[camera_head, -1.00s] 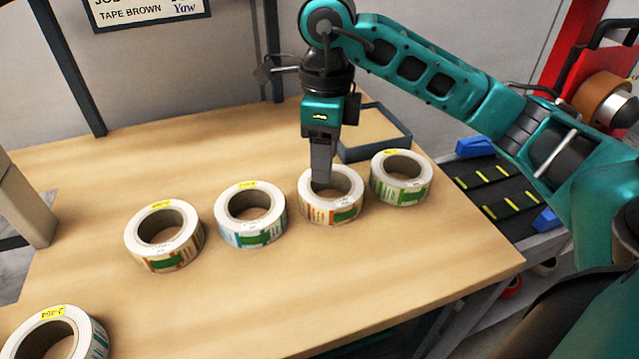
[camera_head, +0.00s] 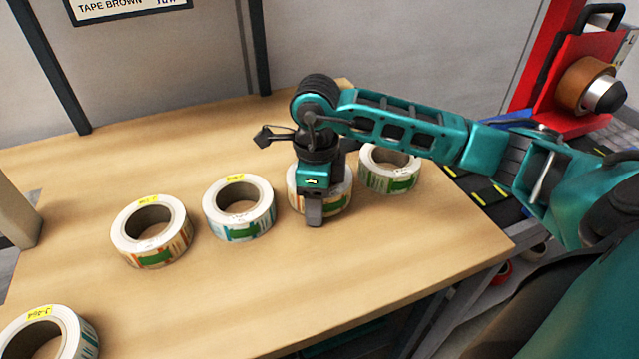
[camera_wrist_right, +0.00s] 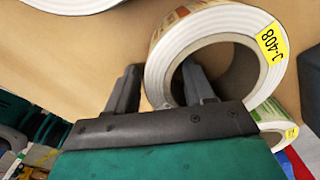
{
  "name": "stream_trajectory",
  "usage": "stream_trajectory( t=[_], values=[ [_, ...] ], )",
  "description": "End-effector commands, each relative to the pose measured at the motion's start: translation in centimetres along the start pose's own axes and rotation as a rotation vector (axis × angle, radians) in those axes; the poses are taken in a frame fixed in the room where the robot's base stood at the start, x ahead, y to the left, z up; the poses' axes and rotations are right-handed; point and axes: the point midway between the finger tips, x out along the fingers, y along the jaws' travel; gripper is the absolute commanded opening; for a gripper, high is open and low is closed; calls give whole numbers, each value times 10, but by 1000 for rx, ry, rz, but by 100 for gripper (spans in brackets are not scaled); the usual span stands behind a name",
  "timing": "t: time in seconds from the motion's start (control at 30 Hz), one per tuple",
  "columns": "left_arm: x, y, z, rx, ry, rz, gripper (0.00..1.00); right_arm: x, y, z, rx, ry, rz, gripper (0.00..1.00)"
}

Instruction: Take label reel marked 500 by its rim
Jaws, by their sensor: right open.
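Several label reels with white faces and yellow tags stand on the table. No mark 500 is readable on any. In the right wrist view this reel (camera_wrist_right: 250,25) has a yellow tag that reads J-408. My open right gripper (camera_wrist_right: 158,68) is low at the reel, one finger inside its core and the other outside. The rim wall lies between the fingers, and contact cannot be told. My left gripper is not in view.
Close to the right is another reel (camera_head: 390,170). To the left are a blue-sided reel (camera_head: 239,208), an orange-sided reel (camera_head: 151,232) and a near-corner reel (camera_head: 45,335). The front of the wooden table (camera_head: 300,285) is clear. A red machine (camera_head: 585,70) stands at the right.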

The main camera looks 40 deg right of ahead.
Motion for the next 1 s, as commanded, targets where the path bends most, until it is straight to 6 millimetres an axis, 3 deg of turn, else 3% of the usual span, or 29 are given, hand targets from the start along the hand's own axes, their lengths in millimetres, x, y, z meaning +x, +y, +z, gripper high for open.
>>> stream_trajectory(
  t=[0.2,0.73,1.0],
  values=[
    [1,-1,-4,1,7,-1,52,0,0,0,-1,0,0,52],
    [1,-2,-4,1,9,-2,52,0,0,0,-1,0,0,1],
    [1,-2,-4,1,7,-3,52,-1,0,0,0,-2,-2,0]
  ],
)
